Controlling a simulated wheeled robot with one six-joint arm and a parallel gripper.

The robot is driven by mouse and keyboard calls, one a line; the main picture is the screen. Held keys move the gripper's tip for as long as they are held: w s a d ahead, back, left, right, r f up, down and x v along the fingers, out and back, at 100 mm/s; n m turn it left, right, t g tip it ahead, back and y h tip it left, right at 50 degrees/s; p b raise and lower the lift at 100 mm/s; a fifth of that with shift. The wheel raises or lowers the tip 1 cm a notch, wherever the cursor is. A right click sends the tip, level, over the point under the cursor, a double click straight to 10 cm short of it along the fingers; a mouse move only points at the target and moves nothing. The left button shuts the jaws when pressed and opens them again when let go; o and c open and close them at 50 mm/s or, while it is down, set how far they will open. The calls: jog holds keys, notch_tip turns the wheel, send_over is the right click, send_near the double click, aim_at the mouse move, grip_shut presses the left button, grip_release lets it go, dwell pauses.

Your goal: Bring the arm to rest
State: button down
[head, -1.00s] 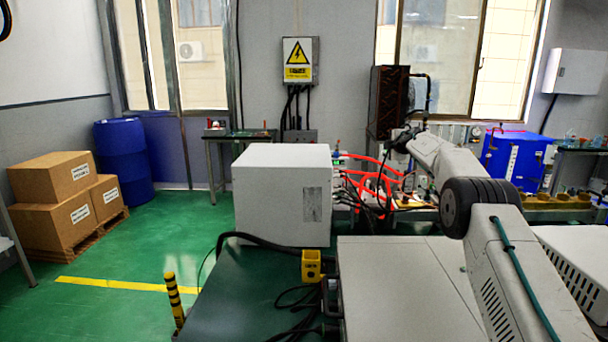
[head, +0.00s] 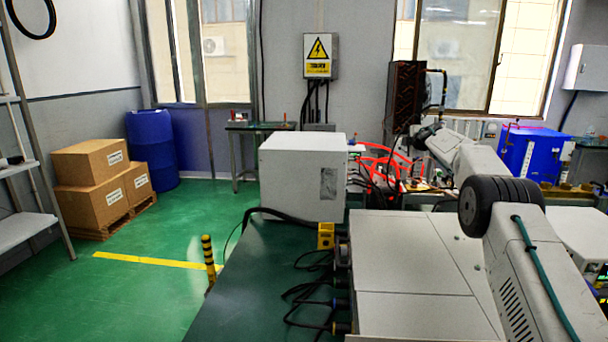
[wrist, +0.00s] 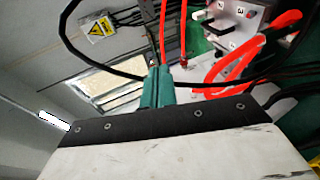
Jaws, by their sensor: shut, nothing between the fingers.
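My arm reaches up the right side of the head view, past a dark round joint, and its far end lies in front of the red-hosed equipment. The fingers are not clear there. In the wrist view, my gripper (wrist: 157,90) shows as two teal fingers close together, with nothing between them. Red hoses (wrist: 235,62) and a grey numbered block (wrist: 240,20) lie beyond them on the right. The red hoses also show behind the white cabinet in the head view (head: 378,160).
A white box-shaped cabinet (head: 303,180) stands left of my arm. A yellow-black post (head: 209,260) stands nearer. Cardboard boxes (head: 98,185) and a blue drum (head: 152,150) are at the far left. Green floor (head: 140,300) is open at the left. A blue cabinet (head: 535,155) stands at the back right.

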jog(key=s+d+f+m+h, duration=0.3)
jog(key=s+d+m+h, duration=0.2)
jog(key=d+m+h, duration=0.15)
jog(key=s+d+r+m+g+h, duration=0.1)
jog(key=s+m+g, duration=0.3)
jog(key=s, duration=0.7)
jog(key=s+r+m+g+h, duration=0.2)
jog(key=s+m+g, duration=0.15)
jog(key=s, duration=0.65)
jog(key=s+a+f+m+g+y, duration=0.1)
jog(key=s+a, duration=0.5)
jog(key=s, duration=1.3)
jog(key=s+a+f+m+g+y, duration=0.1)
jog(key=s+a, duration=0.6)
jog(key=s, duration=1.2)
jog(key=s+a+f+m+g+y, duration=0.1)
jog(key=s+a+g+y, duration=0.3)
jog(key=s, duration=1.5)
jog(key=a+m+y, duration=0.1)
jog(key=a+y, duration=0.1)
jog(key=a, duration=0.1)
jog(key=shift+f+m, duration=0.25)
jog(key=shift+m, duration=0.05)
